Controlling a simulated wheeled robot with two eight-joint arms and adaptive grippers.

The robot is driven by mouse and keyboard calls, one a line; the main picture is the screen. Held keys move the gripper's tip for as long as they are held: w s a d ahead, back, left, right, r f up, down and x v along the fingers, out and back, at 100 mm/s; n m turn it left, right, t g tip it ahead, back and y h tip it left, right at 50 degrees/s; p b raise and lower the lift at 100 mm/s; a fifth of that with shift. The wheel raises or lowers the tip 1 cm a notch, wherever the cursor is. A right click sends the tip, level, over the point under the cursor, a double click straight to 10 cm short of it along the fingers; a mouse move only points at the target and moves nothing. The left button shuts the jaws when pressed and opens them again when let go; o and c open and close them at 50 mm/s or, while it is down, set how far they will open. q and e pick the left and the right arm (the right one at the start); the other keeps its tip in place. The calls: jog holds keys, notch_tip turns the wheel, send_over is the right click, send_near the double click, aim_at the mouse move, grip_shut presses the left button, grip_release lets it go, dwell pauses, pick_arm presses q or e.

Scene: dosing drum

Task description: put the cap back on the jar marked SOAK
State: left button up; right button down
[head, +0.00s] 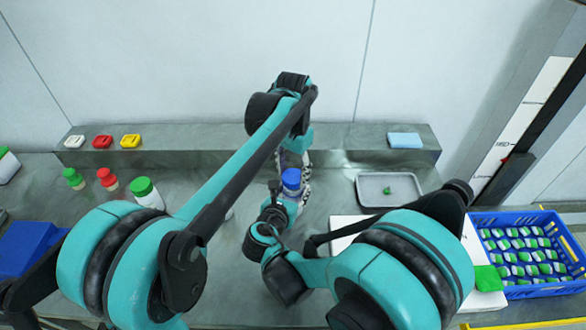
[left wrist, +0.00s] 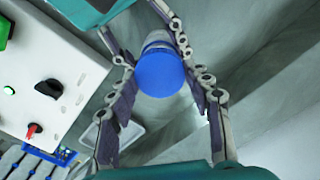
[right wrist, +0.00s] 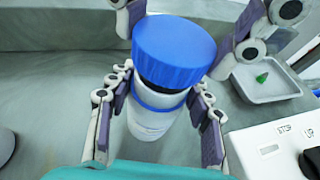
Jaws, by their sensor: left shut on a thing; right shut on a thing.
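The blue cap (head: 291,178) is at the top of a white jar (right wrist: 150,122) with a blue band, near the middle of the bench. My left gripper (left wrist: 165,68) is shut on the cap (left wrist: 160,73) from above, with a finger on each side. My right gripper (right wrist: 160,88) is shut on the jar's body below the cap (right wrist: 174,50). I cannot tell whether the cap is seated or only resting there. No SOAK marking is readable on the jar.
Green-capped bottles (head: 146,192) and a red-capped bottle (head: 107,179) stand at the left. A grey tray (head: 367,200) with a green piece is at the right. A white control box (left wrist: 70,60) and a blue crate (head: 545,291) of packs stand farther right.

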aim_at(293, 198)
dwell(0.5)
pick_arm(q)
jog(key=shift+f, duration=0.85)
jog(key=shift+f, duration=0.65)
jog(key=shift+f, duration=0.1)
jog(key=shift+f, duration=0.1)
jog(key=shift+c, duration=0.8)
jog(key=shift+a, duration=0.1)
jog(key=shift+c, duration=0.3)
jog(key=shift+s+r+y, duration=0.1)
jog(key=shift+r+y, duration=0.2)
jog(key=shift+r, duration=0.1)
jog(key=shift+c, duration=0.4)
